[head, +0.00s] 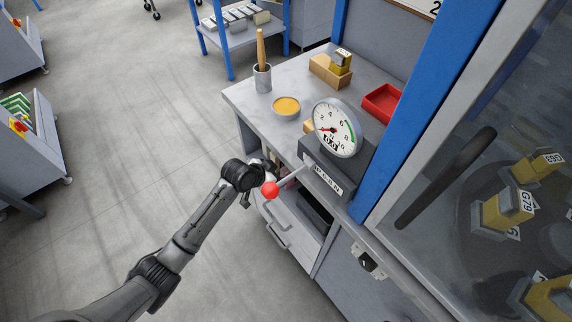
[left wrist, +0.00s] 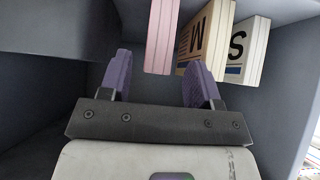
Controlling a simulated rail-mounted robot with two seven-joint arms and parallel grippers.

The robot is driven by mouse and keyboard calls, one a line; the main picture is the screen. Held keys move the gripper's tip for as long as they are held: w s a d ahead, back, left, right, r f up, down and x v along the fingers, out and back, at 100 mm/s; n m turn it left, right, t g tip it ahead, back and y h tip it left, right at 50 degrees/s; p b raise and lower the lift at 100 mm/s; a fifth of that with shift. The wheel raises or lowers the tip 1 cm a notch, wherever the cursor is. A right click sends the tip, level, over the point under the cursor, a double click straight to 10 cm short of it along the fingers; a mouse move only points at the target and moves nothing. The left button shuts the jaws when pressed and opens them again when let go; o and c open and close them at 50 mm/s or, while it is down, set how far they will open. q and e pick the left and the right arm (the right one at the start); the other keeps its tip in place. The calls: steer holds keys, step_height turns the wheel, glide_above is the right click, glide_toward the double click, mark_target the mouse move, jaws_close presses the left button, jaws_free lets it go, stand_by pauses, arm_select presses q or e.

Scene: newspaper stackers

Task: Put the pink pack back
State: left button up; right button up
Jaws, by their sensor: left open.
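The pink pack (left wrist: 162,35) shows in the left wrist view, standing upright in a grey compartment. It reaches into the gap between the purple fingers of my left gripper (left wrist: 160,60), with space visible on both sides. The gripper is open and holds nothing. In the head view my left gripper (head: 266,172) is at the front of the grey workbench, partly hidden by its wrist. The pink pack cannot be made out in the head view. My right gripper is in neither view.
Cream packs marked W (left wrist: 200,38) and S (left wrist: 247,50) stand right of the pink pack. Grey compartment walls (left wrist: 50,70) close in around the gripper. A lever with a red knob (head: 270,189) sticks out beside my wrist, below a dial gauge (head: 337,128).

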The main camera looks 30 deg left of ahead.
arm_select(q)
steer(key=shift+s+a, duration=0.3)
steer(key=shift+s, duration=0.35)
steer(key=s+d+f+g+y, duration=0.1)
steer(key=s+d+f, duration=0.1)
steer(key=s, duration=0.8)
steer(key=s+d+f+g+y, duration=0.1)
steer(key=s+d+f, duration=0.15)
steer(key=s, duration=0.75)
steer(key=s+r+n+g+y, duration=0.1)
steer(key=s+r+n+g, duration=0.1)
steer(key=s, duration=1.2)
steer(key=shift+s+a+r+n+y, duration=0.4)
steer(key=shift+r+n, duration=0.2)
steer(key=shift+r, duration=0.3)
steer(key=shift+w, duration=0.1)
